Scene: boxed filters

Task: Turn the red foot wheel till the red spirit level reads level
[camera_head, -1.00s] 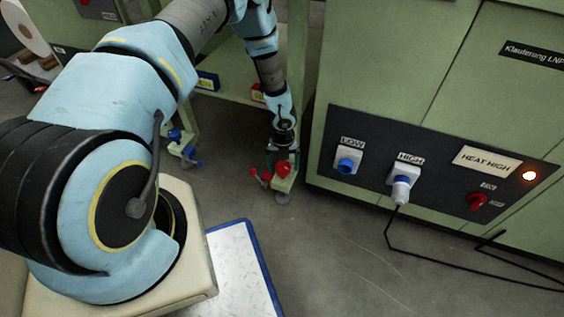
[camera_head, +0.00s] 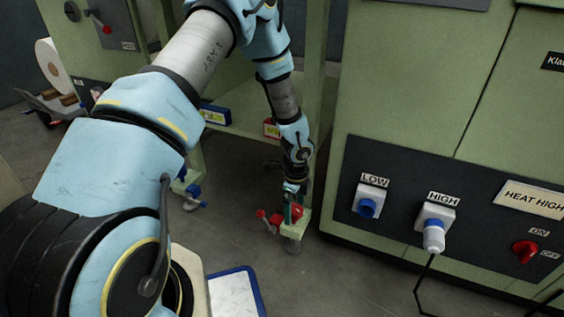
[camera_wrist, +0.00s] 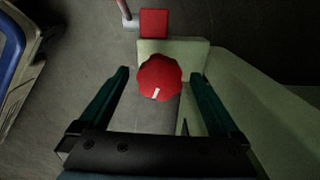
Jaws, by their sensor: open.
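The red foot wheel (camera_wrist: 160,76), a scalloped knob with a white mark, sits on a pale green foot bracket (camera_wrist: 190,48) in the wrist view. My gripper (camera_wrist: 159,79) is open, with one dark green finger on each side of the wheel. Gaps show between wheel and fingers, so no grip shows. In the head view my gripper (camera_head: 293,207) points down at the foot bracket (camera_head: 297,228) and largely hides the wheel. The red spirit level (camera_head: 271,128) is on the green frame's shelf, partly hidden by my arm; its bubble cannot be read.
A red block (camera_wrist: 153,22) with a rod is beside the bracket. A blue-framed level (camera_head: 215,114) and a blue foot wheel (camera_head: 193,190) are at left. A green cabinet (camera_head: 410,80) with sockets and a red switch (camera_head: 524,251) stands close at right.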

